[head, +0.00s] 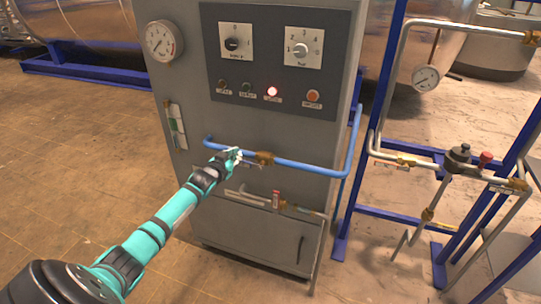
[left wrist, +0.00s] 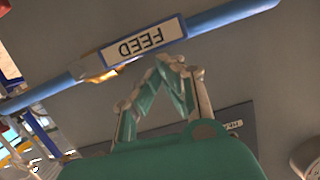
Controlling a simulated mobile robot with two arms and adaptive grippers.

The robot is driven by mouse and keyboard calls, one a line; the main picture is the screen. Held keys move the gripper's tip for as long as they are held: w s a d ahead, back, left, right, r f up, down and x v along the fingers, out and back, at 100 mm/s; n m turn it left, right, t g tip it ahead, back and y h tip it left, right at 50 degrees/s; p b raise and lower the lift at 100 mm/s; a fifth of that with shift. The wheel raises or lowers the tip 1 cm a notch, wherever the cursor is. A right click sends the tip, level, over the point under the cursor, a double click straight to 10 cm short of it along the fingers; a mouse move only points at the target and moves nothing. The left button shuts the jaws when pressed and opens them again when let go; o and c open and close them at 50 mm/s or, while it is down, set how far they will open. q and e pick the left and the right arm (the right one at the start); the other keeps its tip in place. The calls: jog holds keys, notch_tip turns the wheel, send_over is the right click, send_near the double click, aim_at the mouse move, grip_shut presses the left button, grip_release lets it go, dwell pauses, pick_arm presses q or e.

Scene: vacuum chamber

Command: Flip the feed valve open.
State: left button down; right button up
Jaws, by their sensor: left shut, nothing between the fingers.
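The feed valve is a brass fitting (head: 264,158) on the blue pipe across the front of the grey cabinet. In the left wrist view its brass body (left wrist: 98,72) sits beside a white plate marked FEED (left wrist: 144,42), which appears upside down and lies along the pipe. I cannot tell whether this plate is on the valve's handle. My left gripper (head: 236,154) is just left of the brass body, close to the pipe. Its fingers (left wrist: 170,70) are shut and empty, with the tips near the plate; contact is unclear. My right gripper is not in view.
A blue frame with pipes (head: 408,158) stands at right. Floor at left is clear.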

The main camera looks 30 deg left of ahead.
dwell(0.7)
pick_arm(q)
jog(key=s+d+r+p, duration=0.2)
jog(key=s+r, duration=0.4)
jog(key=s, duration=0.3)
jog(key=shift+s, duration=0.25)
jog(key=shift+d+r, duration=0.1)
dwell(0.3)
